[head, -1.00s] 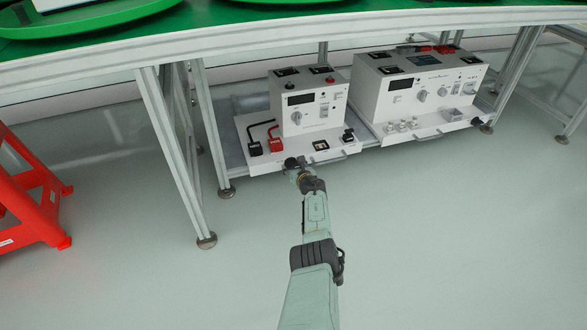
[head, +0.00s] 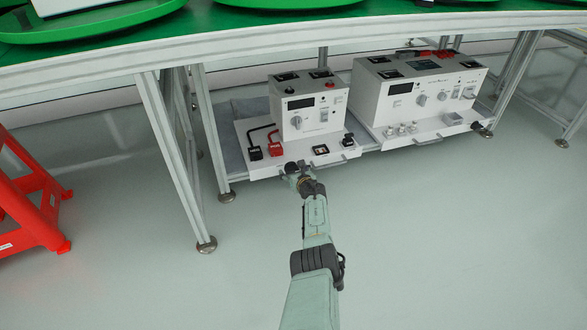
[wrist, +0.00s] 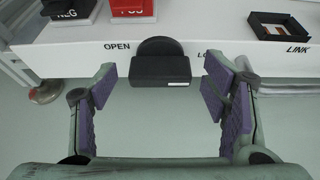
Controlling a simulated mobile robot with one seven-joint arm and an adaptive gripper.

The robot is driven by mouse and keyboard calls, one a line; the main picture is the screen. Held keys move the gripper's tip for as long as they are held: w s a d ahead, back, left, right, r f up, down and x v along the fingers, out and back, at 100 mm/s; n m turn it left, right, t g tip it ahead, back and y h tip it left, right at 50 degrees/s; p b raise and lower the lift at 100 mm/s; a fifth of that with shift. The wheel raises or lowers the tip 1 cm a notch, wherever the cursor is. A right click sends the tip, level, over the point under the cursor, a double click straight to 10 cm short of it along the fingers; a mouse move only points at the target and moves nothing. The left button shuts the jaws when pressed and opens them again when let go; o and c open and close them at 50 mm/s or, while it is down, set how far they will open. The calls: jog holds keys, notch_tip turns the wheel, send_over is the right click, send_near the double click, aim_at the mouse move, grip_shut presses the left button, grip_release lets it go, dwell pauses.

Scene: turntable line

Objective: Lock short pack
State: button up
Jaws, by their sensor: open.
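The short pack (head: 308,108) is the smaller white unit on the low shelf, with a white tray in front. In the wrist view, a black latch knob (wrist: 161,69) sits on the tray's front edge (wrist: 75,54). Its thick block points toward me, between the OPEN label (wrist: 117,46) and a partly hidden label starting "LO". My gripper (wrist: 160,88) is open, its purple-padded fingers on either side of the knob with visible gaps. In the head view my gripper (head: 294,171) is at the tray's front edge and covers the knob.
A black NEG connector (wrist: 68,8), a red POS connector (wrist: 132,8) and a LINK holder (wrist: 278,26) are on the tray. A larger white pack (head: 420,95) stands to the right. Table legs (head: 176,160) and a red stool (head: 35,200) are left. The front floor is clear.

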jog(key=shift+w+d+r, duration=0.1)
jog(key=shift+d+r, duration=0.2)
jog(key=shift+r, duration=0.5)
jog(key=shift+s+a+r, duration=0.2)
jog(key=shift+a+r, duration=0.1)
jog(key=shift+r, duration=0.2)
notch_tip(320, 180, up, 7)
jog(key=shift+r, duration=0.2)
